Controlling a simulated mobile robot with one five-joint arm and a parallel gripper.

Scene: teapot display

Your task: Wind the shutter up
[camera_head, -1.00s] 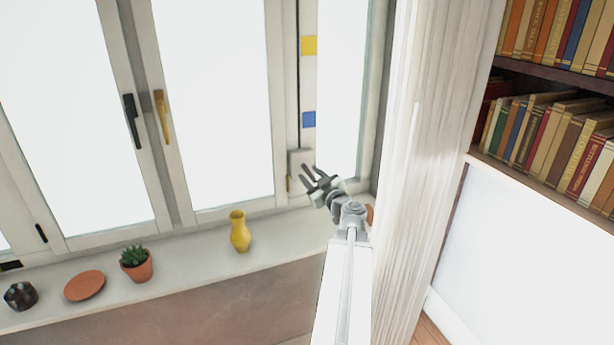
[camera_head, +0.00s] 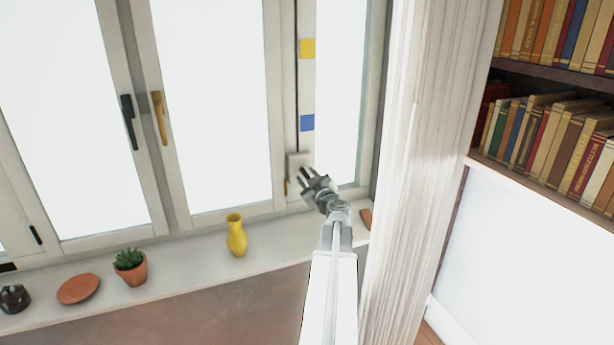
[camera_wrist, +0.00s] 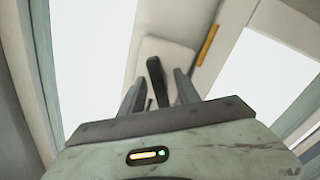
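A pale winder box (camera_head: 297,162) is fixed low on the window frame, with a dark cord (camera_head: 298,100) running up from it. The box also shows in the wrist view (camera_wrist: 172,58). My gripper (camera_head: 309,174) is in front of the box at its lower right in the head view. In the wrist view its two fingers (camera_wrist: 157,88) stand apart, with a dark handle-like piece (camera_wrist: 156,72) between them. A gap shows beside that piece, and I cannot tell whether a finger touches it. No shutter slats are visible; the panes are bright white.
A yellow vase (camera_head: 236,236), a potted succulent (camera_head: 131,267) and a terracotta dish (camera_head: 78,289) stand on the sill (camera_head: 185,262). A white curtain (camera_head: 420,150) hangs close on the right.

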